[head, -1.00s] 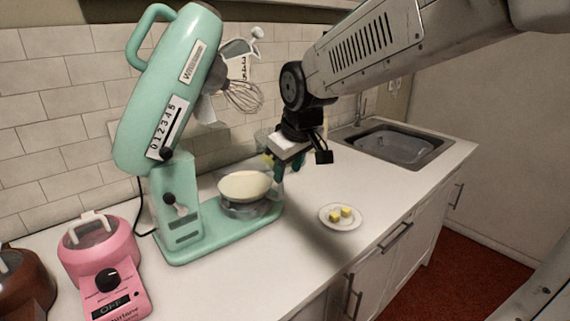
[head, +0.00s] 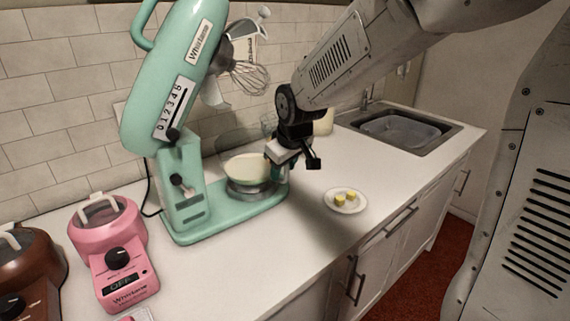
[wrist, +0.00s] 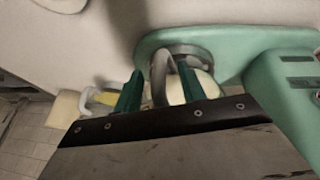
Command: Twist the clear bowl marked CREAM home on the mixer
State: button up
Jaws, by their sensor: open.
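The mint-green mixer (head: 180,80) stands on the counter with its head tilted up and its whisk (head: 250,78) raised. A clear bowl (head: 240,145) with pale cream-coloured contents sits on the grey seat of the mixer's base (head: 215,225); I cannot read a CREAM mark. My gripper (head: 278,172) is at the bowl's right side, low beside it. In the wrist view my gripper (wrist: 165,90) has its two teal fingers apart, with a looped grey handle (wrist: 185,78) showing between them. Whether the fingers touch it, and whether the bowl is locked, I cannot tell.
A white plate with two yellow cubes (head: 346,208) lies on the counter right of the mixer. A pink appliance (head: 112,250) and a brown one (head: 25,270) stand at left. A pale container (head: 323,122) stands behind my gripper. The sink (head: 400,130) is at right.

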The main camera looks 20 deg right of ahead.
aim_at(257, 167)
jog(key=shift+c, duration=0.2)
grip_shut()
jog(key=shift+s+a+m+h, duration=0.3)
jog(key=shift+s+a+m, duration=0.1)
jog(key=shift+a+m, duration=0.3)
jog(key=shift+s+a+f+m, duration=0.1)
jog(key=shift+s+a+m, duration=0.15)
jog(key=shift+a+m, duration=0.45)
jog(key=shift+s+a+m+h, duration=0.1)
jog(key=shift+a+m+h, duration=0.4)
jog(key=shift+m, duration=0.1)
